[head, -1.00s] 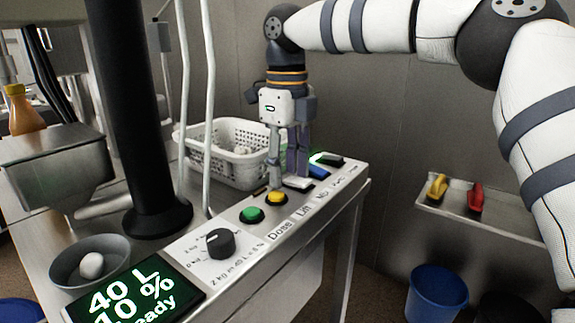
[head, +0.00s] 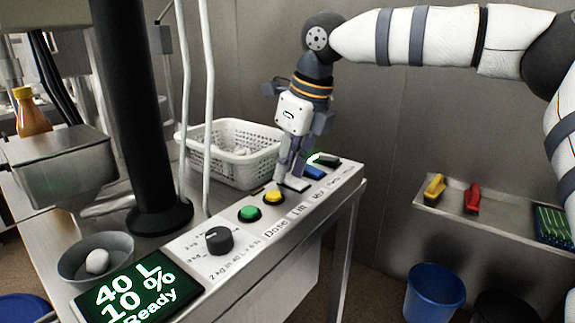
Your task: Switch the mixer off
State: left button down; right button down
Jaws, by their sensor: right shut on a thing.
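The control panel (head: 262,236) runs along the front edge of the steel machine. Its white switch (head: 297,185), behind the label read as Mix, sits between the yellow button (head: 273,197) and the blue button (head: 314,173). My right gripper (head: 291,178) reaches down from above, tilted, with its fingers close together and shut at the white switch. The fingers hide part of that switch, so its position cannot be told. My left gripper is not in view.
A green button (head: 250,213) and a black knob (head: 219,240) are nearer on the panel. A white perforated basket (head: 240,160) stands just behind my gripper. A black column (head: 130,110) rises at left. A wall shelf (head: 455,212) holds yellow and red tools.

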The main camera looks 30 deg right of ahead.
aim_at(303, 185)
jog(key=c, duration=1.4)
grip_release()
jog(key=shift+f, duration=0.1)
jog(key=v, duration=1.2)
jog(key=shift+w, duration=0.1)
